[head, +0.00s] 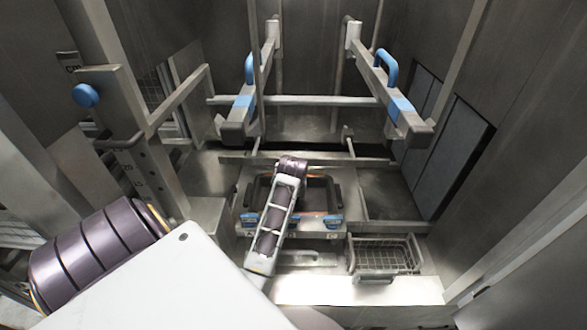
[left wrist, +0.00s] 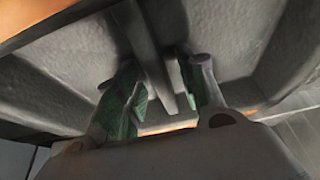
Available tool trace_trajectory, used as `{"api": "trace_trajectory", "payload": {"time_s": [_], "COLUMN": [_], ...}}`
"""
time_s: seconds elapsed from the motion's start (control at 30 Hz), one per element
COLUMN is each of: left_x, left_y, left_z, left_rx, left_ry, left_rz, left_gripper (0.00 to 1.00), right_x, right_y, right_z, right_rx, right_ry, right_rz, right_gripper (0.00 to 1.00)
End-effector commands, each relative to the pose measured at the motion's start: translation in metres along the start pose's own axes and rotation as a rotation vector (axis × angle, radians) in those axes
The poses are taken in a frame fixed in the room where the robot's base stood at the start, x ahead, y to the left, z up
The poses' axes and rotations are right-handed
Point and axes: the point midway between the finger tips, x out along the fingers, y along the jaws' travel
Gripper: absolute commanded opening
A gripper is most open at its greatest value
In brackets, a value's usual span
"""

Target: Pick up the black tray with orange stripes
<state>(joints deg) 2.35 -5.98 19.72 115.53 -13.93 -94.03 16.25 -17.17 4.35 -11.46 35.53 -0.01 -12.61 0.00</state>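The black tray (head: 337,194) with orange stripes sits in the middle of the head view on a metal ledge, partly covered by my left forearm. In the left wrist view the tray (left wrist: 240,60) fills most of the picture from close up, with orange along its edges. My left gripper (left wrist: 163,78) has its two fingers apart, with green pads, one on each side of a dark bar of the tray. I see gaps beside the bar, though contact is hard to judge. In the head view the fingers are hidden behind my arm. My right gripper is not in view.
A wire basket (head: 385,256) stands right of the tray. Two metal arms with blue handles (head: 386,68) hang above and behind it. A metal post with a blue knob (head: 86,95) rises at the left. Metal walls close in the right side.

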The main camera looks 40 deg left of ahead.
Motion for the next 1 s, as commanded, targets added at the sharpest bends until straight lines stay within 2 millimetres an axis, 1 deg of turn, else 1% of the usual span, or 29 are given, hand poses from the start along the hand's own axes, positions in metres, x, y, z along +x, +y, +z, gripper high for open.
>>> {"api": "trace_trajectory", "payload": {"time_s": [0.1, 0.4, 0.83, 1.0], "left_x": [-0.0001, -0.0002, -0.0012, -0.0051], "left_y": [0.0, 0.0001, 0.0004, 0.0015], "left_z": [0.0, 0.0, -0.0012, -0.0057], "left_rx": [0.0, 0.0, 0.0, 0.001], "left_ry": [0.0, 0.0, 0.001, 0.003], "left_rz": [0.0, 0.0, 0.001, 0.001], "left_gripper": [0.38, 0.0, 0.0, 0.0], "right_x": [0.0, 0.0, -0.0001, -0.0001], "right_y": [0.0, 0.0015, 0.0059, 0.0057], "right_z": [0.0001, 0.0006, 0.0016, 0.0016], "right_rx": [0.0, 0.0, -0.002, -0.002], "right_ry": [0.0, -0.001, -0.002, -0.002], "right_rz": [0.0, 0.002, 0.006, 0.006], "right_gripper": [0.4, 0.4, 0.4, 0.4]}}
